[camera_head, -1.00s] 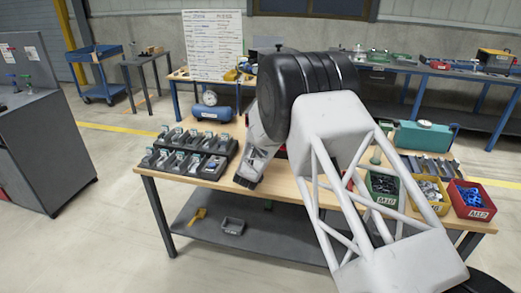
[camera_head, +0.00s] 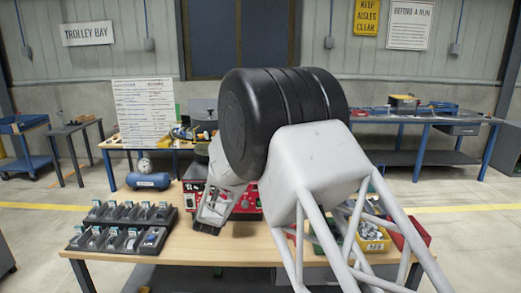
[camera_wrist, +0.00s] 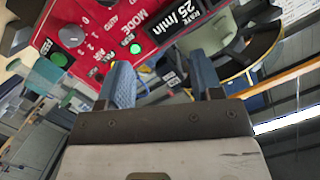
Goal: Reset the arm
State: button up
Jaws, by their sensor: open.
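My gripper shows in the wrist view (camera_wrist: 165,85), with its two blue-grey fingers apart and nothing between them. In the head view my arm reaches over the wooden workbench (camera_head: 220,247), and the hand hangs above it near the middle; its fingertips are hard to make out there. A red control panel (camera_wrist: 95,30) with a MODE switch, a green button and a 25/min display lies just beyond the fingers in the wrist view. The same red unit (camera_head: 195,187) is partly hidden behind my arm in the head view.
A black tray of several slots with small parts (camera_head: 125,228) stands at the bench's left. A blue tank with a gauge (camera_head: 148,181) is behind it. A yellow bin (camera_head: 375,245) and a red bin (camera_head: 418,240) are at the right, partly behind my arm. A whiteboard (camera_head: 144,112) stands behind.

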jog(key=s+d+r+n+g+y, duration=0.1)
jog(key=s+d+r+n+g, duration=0.15)
jog(key=s+d+r, duration=0.7)
jog(key=s+d+r+n+g, duration=0.1)
jog(key=s+d+r+g, duration=0.3)
jog(key=s+d+r, duration=0.55)
jog(key=s+d+g+h, duration=0.1)
jog(key=s+d, duration=0.5)
jog(key=s, duration=0.7)
jog(key=s+d+f+g, duration=0.1)
jog(key=s+d+g, duration=0.2)
jog(key=s, duration=1.1)
jog(key=s+d+f+g+h, duration=0.1)
jog(key=s+d+g, duration=0.2)
jog(key=s+d, duration=0.6)
jog(key=s+n, duration=0.1)
jog(key=s, duration=0.3)
jog(key=shift+s+d+f+h, duration=0.25)
jog(key=shift+s+d+h, duration=0.05)
jog(key=shift+s+d, duration=0.1)
dwell(1.7)
